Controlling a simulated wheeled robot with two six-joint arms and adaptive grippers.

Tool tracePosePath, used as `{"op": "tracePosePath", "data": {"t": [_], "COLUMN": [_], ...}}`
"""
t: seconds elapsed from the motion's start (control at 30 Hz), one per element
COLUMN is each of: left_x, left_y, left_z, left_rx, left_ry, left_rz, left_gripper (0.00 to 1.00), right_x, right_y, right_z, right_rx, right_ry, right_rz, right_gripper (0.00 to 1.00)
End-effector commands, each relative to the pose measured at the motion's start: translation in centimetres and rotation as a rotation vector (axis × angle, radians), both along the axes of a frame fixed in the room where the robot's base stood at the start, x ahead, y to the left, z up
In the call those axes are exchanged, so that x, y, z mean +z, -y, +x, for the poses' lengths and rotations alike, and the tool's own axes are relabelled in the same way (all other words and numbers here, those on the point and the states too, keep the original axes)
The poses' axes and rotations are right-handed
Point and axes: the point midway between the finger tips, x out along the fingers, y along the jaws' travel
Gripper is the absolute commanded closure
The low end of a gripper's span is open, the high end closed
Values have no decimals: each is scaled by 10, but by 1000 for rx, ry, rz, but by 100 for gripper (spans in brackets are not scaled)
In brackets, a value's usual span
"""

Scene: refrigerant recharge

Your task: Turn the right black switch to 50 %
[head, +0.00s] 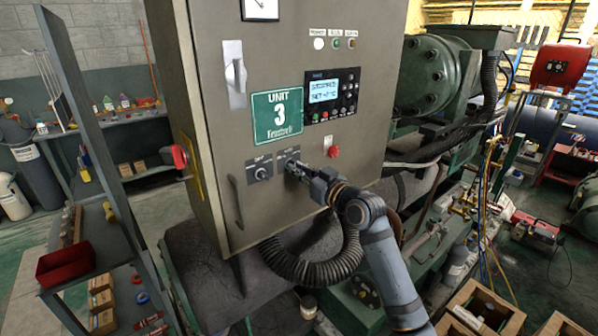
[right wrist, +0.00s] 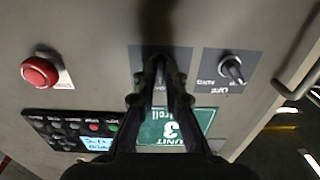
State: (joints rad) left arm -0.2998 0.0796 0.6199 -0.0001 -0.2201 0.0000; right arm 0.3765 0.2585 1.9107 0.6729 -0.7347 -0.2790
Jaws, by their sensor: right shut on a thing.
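The right black switch (right wrist: 158,70) sits on a dark plate (head: 283,157) on the front of the grey cabinet, mostly hidden behind my right gripper in the head view. My right gripper (head: 297,170) reaches it from the lower right. In the right wrist view the two fingers of my right gripper (right wrist: 159,82) are closed around the switch's knob. The exact angle of the knob is hard to read. The left black switch (head: 261,172) is on its own plate just to the left and also shows in the right wrist view (right wrist: 232,70). My left gripper is not in view.
A red button (head: 333,151) is right of the switches. Above are a control panel with a lit display (head: 332,95) and a green UNIT 3 sign (head: 277,116). A door handle (head: 236,203) is at lower left. A shelf with a red bin (head: 66,264) stands at left.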

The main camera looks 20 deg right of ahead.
Motion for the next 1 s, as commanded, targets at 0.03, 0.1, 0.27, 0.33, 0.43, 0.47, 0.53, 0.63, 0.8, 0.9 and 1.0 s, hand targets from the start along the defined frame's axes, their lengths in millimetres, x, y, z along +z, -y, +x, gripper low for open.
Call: {"op": "tracePosePath", "data": {"t": [0.03,0.1,0.27,0.33,0.43,0.47,0.53,0.63,0.8,0.9,1.0], "left_x": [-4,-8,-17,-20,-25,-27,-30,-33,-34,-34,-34], "left_y": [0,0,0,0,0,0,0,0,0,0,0], "left_z": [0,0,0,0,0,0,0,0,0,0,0], "left_rx": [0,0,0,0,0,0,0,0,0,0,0], "left_ry": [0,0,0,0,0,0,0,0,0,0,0], "left_rz": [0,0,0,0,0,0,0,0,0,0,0], "left_gripper": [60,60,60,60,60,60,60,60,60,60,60], "right_x": [-1,-1,-2,-1,-2,-2,-2,-1,1,1,1], "right_y": [0,0,0,0,1,0,0,0,0,0,0], "right_z": [0,0,0,0,0,0,0,0,0,0,0], "right_rx": [-1,-1,-2,-2,-1,-1,-1,-1,-1,-1,-1], "right_ry": [9,22,51,65,84,90,104,123,135,133,133], "right_rz": [-17,-49,-132,-169,-223,-241,-279,-328,-363,-362,-362], "right_gripper": [100,100,100,100,100,100,100,100,100,100,100]}}
